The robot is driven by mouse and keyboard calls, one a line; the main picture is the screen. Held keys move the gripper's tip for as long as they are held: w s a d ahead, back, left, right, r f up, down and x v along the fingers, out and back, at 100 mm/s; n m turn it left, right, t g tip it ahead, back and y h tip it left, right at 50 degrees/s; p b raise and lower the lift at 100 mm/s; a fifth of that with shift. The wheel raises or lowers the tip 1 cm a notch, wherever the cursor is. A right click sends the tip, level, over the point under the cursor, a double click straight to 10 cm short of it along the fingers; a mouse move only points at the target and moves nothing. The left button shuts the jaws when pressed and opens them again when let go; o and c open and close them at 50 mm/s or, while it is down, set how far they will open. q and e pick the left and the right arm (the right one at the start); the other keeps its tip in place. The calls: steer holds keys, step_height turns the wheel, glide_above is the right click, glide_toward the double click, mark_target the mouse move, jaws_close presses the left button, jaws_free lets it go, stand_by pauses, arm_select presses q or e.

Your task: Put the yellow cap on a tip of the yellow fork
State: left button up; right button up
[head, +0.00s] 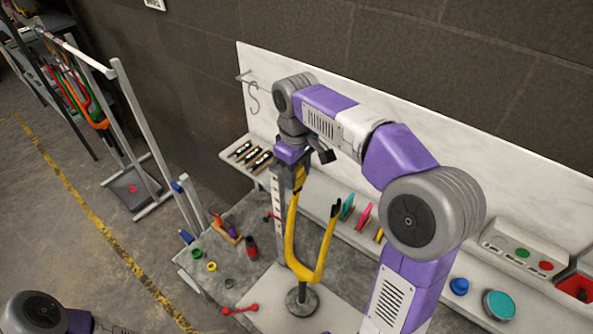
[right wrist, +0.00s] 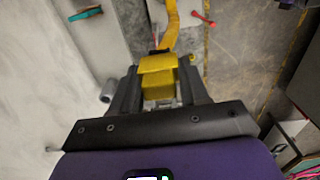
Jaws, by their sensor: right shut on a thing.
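The yellow fork (head: 291,235) stands upright on a round dark stand, its two prongs pointing up. The right prong ends in a bare black tip (head: 336,210). My right gripper (head: 299,176) is at the top of the left prong, shut on the yellow cap (right wrist: 158,82). In the right wrist view the fork's prong (right wrist: 171,28) lies just beyond the cap, in line with it, with a small dark part between them. The gripper hides much of this junction, so I cannot tell how far the cap is over the tip. My left gripper is out of view.
The grey bench (head: 240,212) holds a green ring (head: 197,253), a yellow ring (head: 212,266) and a red tool (head: 240,309). A shelf with black-handled tools (head: 250,153) is behind. A white backboard (head: 262,75) rises close behind my right arm.

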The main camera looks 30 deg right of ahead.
steer(key=shift+f+b, duration=0.35)
steer(key=shift+f, duration=0.3)
steer(key=o, duration=1.1)
steer(key=shift+r, duration=0.1)
step_height(320, 180, up, 8)
steer(key=shift+f+p, duration=0.25)
steer(key=shift+p, duration=0.4)
